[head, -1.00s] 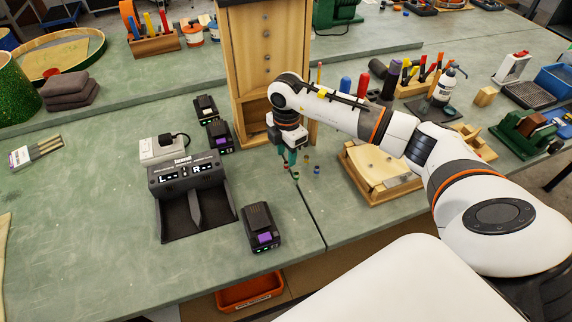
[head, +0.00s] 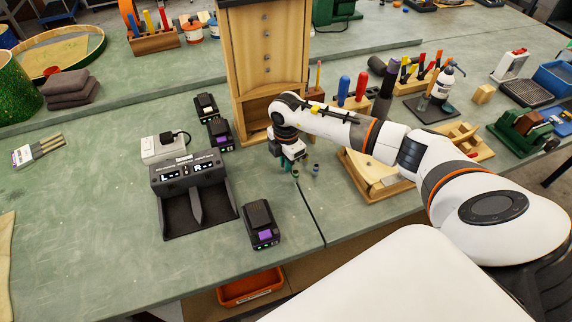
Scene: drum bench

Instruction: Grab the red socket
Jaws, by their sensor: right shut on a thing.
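My right gripper (head: 290,165) is low over the green bench, just in front of the wooden drawer cabinet. Its teal fingers are shut on a small socket, which I take to be the red one. It is mostly hidden by the fingers and too small to make out clearly. Small dark sockets (head: 316,169) stand on the bench just right of the gripper, one with a bluish look. My left gripper is not in view.
The wooden drawer cabinet (head: 268,60) rises close behind the gripper. A wooden tray (head: 384,190) lies to the right under my arm. A battery charger (head: 188,172) and a loose battery (head: 261,222) are to the left. Bare bench lies in front of the gripper.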

